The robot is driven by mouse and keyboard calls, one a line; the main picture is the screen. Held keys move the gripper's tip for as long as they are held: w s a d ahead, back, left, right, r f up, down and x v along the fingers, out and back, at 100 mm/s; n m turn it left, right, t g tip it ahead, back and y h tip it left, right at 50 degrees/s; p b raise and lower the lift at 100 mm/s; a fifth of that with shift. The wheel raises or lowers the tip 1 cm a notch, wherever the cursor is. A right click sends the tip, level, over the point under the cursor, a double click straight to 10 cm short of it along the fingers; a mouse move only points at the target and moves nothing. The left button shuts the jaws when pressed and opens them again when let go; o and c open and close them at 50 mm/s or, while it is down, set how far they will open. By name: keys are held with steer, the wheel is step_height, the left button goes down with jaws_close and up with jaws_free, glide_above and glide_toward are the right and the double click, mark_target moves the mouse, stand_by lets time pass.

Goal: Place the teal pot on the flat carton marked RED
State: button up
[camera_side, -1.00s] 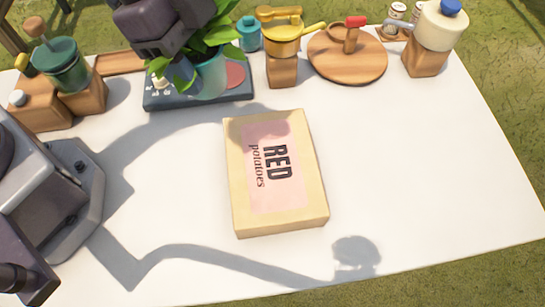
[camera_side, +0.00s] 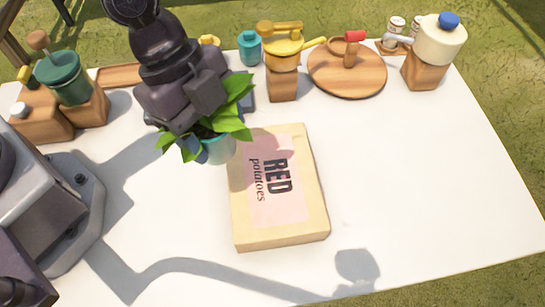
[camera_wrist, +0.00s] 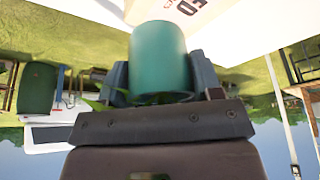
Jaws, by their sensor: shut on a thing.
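The teal pot (camera_side: 219,149) with green leaves (camera_side: 232,123) is held in my gripper (camera_side: 203,143), near the upper left corner of the carton in the side view. The wrist view shows the teal pot (camera_wrist: 160,60) between the two fingers of my gripper (camera_wrist: 160,80). The flat tan carton marked RED (camera_side: 308,205) lies on the white table. The pot overlaps the carton's upper left edge in the side view; I cannot tell whether they touch. My arm and the leaves hide much of the gripper.
Along the back of the white table (camera_side: 430,170) stand a teal jar (camera_side: 249,48), a yellow pot on a wooden block (camera_side: 282,85), a round wooden board (camera_side: 345,82) and a cream grinder (camera_side: 440,42). A green grinder (camera_side: 66,78) is at left. The table right of the carton is clear.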

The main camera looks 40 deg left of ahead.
steer(key=w+d+f, duration=0.1)
steer(key=f, duration=0.1)
steer(key=w+d+f, duration=0.4)
steer(key=shift+f, duration=0.25)
steer(key=shift+w+d+f, duration=0.1)
steer(key=shift+f, duration=0.8)
steer(key=shift+w+d+f, duration=0.1)
steer(key=shift+f, duration=0.8)
steer(key=shift+f, duration=0.1)
steer(key=o, duration=1)
steer(key=shift+f, duration=0.1)
steer(key=shift+o, duration=0.2)
